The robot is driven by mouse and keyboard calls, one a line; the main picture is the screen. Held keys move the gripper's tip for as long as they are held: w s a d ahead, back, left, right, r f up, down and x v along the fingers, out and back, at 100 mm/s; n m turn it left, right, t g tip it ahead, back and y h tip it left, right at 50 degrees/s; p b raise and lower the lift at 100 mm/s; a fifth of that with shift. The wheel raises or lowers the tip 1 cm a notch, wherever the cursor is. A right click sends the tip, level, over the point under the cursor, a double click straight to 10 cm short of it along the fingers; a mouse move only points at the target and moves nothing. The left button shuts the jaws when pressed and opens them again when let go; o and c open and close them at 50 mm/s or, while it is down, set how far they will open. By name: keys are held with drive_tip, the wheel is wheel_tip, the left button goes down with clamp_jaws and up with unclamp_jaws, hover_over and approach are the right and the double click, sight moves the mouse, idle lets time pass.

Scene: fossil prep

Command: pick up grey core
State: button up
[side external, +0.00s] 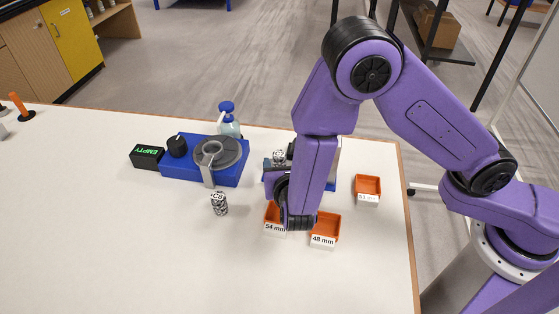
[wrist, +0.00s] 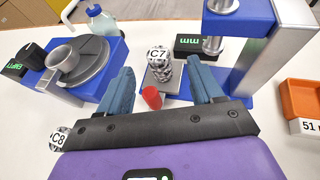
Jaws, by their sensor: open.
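Two speckled grey-and-white cores are in view. The core labelled C7 (wrist: 160,72) stands upright on a small grey plate of the blue gauge (wrist: 258,20), and its top also shows in the side external view (side external: 279,156). My gripper (wrist: 162,70) is open, with its two blue fingers pointing toward C7 and set apart on either side; I cannot tell how far they reach along it. The core labelled C8 (side external: 219,204) stands upright on the bare table; it shows at the left edge of the wrist view (wrist: 58,138).
A small red cylinder (wrist: 151,97) shows between the fingers, before C7. Orange trays marked 54 mm (side external: 271,216), 48 mm (side external: 325,226) and 51 (side external: 368,187) lie around my arm. A blue turntable device (side external: 205,172) with an EMPTY display (side external: 148,157) stands left. The front-left table is clear.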

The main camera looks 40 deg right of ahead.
sight(280, 155)
drive_tip(key=shift+x, duration=3.4)
drive_tip(key=shift+a+f, duration=0.15)
drive_tip(key=shift+a, duration=0.05)
drive_tip(key=c, duration=1.2)
drive_tip(key=shift+r, duration=0.2)
